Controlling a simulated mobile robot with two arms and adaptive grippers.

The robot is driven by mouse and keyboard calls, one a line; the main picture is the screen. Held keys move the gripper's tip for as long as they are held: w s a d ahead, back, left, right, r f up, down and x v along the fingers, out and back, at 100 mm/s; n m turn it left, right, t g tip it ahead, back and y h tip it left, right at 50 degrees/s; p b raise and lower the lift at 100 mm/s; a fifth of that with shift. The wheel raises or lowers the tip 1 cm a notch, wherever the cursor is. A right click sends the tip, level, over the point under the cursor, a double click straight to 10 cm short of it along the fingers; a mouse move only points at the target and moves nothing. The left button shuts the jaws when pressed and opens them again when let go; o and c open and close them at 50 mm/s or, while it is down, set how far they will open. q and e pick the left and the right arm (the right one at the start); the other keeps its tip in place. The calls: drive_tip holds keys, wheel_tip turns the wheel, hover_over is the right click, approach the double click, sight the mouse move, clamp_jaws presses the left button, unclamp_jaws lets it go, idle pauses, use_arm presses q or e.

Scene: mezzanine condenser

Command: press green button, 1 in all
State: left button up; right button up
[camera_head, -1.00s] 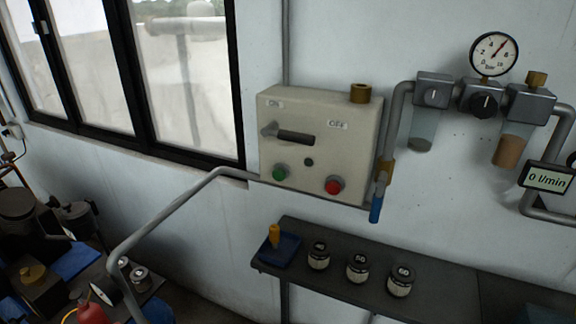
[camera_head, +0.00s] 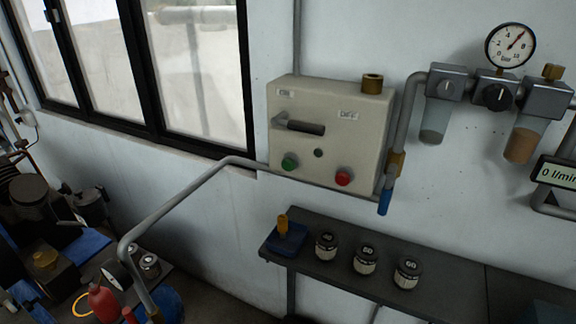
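The green button (camera_head: 290,162) is on the lower left of the front of a beige control box (camera_head: 330,128) on the wall. A red button (camera_head: 343,177) is at its lower right, with a small dark round fitting between them. A lever handle (camera_head: 300,125) lies across a slot above the buttons, near two small labels. Neither of my grippers shows in the head view, and nothing touches the green button.
A grey pipe (camera_head: 180,195) runs from the box down to the left. A dark shelf (camera_head: 440,295) below holds several jars and a blue tray (camera_head: 287,243). A gauge (camera_head: 510,46) and filter units are at right. Cluttered equipment, including a red bottle (camera_head: 103,303), stands lower left.

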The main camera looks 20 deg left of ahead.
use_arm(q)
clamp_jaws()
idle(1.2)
